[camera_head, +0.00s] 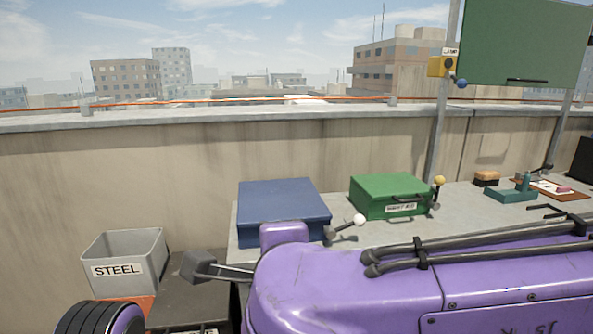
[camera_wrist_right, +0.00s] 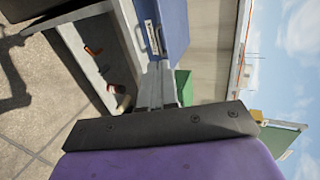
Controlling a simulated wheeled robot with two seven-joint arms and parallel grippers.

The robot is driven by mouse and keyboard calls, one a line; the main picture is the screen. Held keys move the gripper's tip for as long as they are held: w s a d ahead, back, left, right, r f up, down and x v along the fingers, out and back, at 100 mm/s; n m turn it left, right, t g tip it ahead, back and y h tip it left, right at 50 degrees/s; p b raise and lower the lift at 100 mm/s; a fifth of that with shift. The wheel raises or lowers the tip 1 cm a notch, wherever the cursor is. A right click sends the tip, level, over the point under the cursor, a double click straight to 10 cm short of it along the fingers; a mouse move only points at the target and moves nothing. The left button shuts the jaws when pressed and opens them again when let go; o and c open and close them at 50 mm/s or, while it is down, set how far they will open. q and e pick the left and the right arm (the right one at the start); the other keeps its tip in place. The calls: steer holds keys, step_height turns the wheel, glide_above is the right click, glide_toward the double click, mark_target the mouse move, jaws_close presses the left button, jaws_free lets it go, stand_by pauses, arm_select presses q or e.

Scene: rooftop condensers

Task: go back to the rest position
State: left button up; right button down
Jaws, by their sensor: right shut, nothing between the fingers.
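In the right wrist view, my right gripper (camera_wrist_right: 158,72) shows as grey fingers beyond a dark crossbar. The fingers are together, with nothing seen between them. In that view they lie in front of the bench, near the blue case (camera_wrist_right: 172,22) and the green case (camera_wrist_right: 184,84); I cannot tell the gap. In the head view, a large purple arm of mine crosses the lower right, and its fingers cannot be made out. My left gripper is not in view.
In the head view, the blue case (camera_head: 283,200) and green case (camera_head: 388,194) stand on a grey bench (camera_head: 335,258), partly hidden by my arm. A grey STEEL bin (camera_head: 122,258) is left of it. A parapet wall (camera_head: 180,165) runs behind. A green board (camera_head: 522,45) stands at right.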

steer(key=w+d+f+n+h+p, duration=0.1)
steer(key=w+d+f, duration=0.25)
steer(key=f, duration=0.35)
steer(key=w+d+f+n+h+p, duration=0.1)
steer(key=w+d+f+n, duration=0.2)
steer(key=f, duration=0.4)
steer(key=s+d+f+n+g+h+p, duration=0.15)
steer(key=d+f, duration=0.25)
steer(key=f, duration=0.4)
steer(key=s+d+f+g+y+p, duration=0.1)
steer(key=s+d+f, duration=0.1)
steer(key=d+f, duration=0.5)
arm_select(q)
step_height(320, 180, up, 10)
steer(key=p, duration=0.5)
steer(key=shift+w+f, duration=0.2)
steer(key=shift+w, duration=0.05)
arm_select(e)
steer(key=s+d+f+n+g+h, duration=0.1)
steer(key=s+d+f+g, duration=0.1)
steer(key=s+d+f, duration=0.3)
steer(key=s+d+f+n+g+h, duration=0.1)
steer(key=s+d+f+g, duration=0.2)
steer(key=s, duration=0.8)
steer(key=s+d+f+n+g+h, duration=0.1)
steer(key=s+d+f+n+g, duration=0.1)
steer(key=s+d+f, duration=0.5)
steer(key=shift+s+d+f, duration=0.2)
steer(key=shift+s+d, duration=0.05)
steer(key=shift+s, duration=0.55)
